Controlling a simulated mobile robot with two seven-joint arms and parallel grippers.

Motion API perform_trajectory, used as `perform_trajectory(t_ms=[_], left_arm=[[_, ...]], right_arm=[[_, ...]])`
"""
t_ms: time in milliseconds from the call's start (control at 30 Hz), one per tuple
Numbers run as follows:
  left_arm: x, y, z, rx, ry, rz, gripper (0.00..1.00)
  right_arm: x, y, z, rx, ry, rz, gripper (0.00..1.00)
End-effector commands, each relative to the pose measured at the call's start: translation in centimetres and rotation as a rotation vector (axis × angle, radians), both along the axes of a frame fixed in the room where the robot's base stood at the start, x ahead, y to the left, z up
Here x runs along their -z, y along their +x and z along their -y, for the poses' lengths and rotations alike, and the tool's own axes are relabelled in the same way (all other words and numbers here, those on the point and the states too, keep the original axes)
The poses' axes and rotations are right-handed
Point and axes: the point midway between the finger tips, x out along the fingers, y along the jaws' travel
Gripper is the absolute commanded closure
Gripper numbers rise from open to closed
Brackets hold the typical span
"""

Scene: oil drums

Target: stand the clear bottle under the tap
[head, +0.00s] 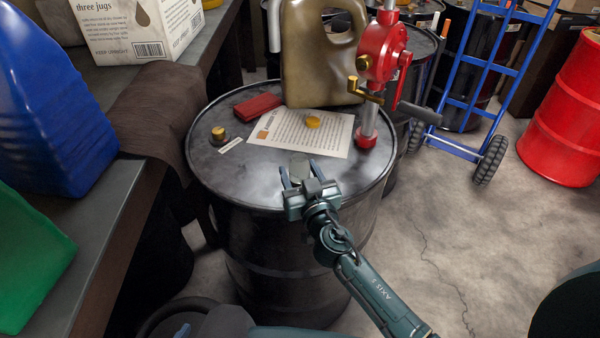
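The red hand pump (384,52) stands on the black drum (232,180), and its brass tap (364,91) sticks out to the left over the drum top. My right gripper (301,168) is over the near part of the drum top, left of and nearer than the tap. A small greyish see-through thing, which looks like the clear bottle (300,163), is between its fingers. The fingers look closed on its sides. Whether its base touches the drum is hard to see. My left gripper is not in view.
On the drum are a printed sheet (290,134) with a yellow cap (313,122), a red block (257,107), a brass bung (218,134) and a large olive jug (305,60). A bench with a blue jug (50,110) is left. A blue hand truck (480,75) stands behind right.

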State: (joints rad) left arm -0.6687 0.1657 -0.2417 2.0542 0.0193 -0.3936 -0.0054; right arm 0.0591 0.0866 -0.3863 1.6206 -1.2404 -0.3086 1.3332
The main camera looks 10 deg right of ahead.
Motion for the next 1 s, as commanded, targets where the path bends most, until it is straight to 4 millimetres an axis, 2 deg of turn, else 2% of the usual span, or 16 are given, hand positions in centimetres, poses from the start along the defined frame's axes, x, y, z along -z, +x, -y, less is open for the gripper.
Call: perform_trajectory(t_ms=[100, 533, 767, 1000], left_arm=[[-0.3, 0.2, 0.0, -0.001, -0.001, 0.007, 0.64], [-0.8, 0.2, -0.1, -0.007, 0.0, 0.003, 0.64], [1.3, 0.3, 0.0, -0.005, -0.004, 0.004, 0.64], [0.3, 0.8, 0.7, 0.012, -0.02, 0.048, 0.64]], right_arm=[[0.0, 0.0, 0.0, 0.0, -0.001, 0.0, 0.38], [-0.1, -0.2, 0.0, 0.0, -0.003, -0.002, 0.38], [0.8, -5.2, 0.7, 0.001, 0.004, -0.002, 0.38], [0.6, -10.3, 1.1, 0.0, 0.001, -0.002, 0.38]])
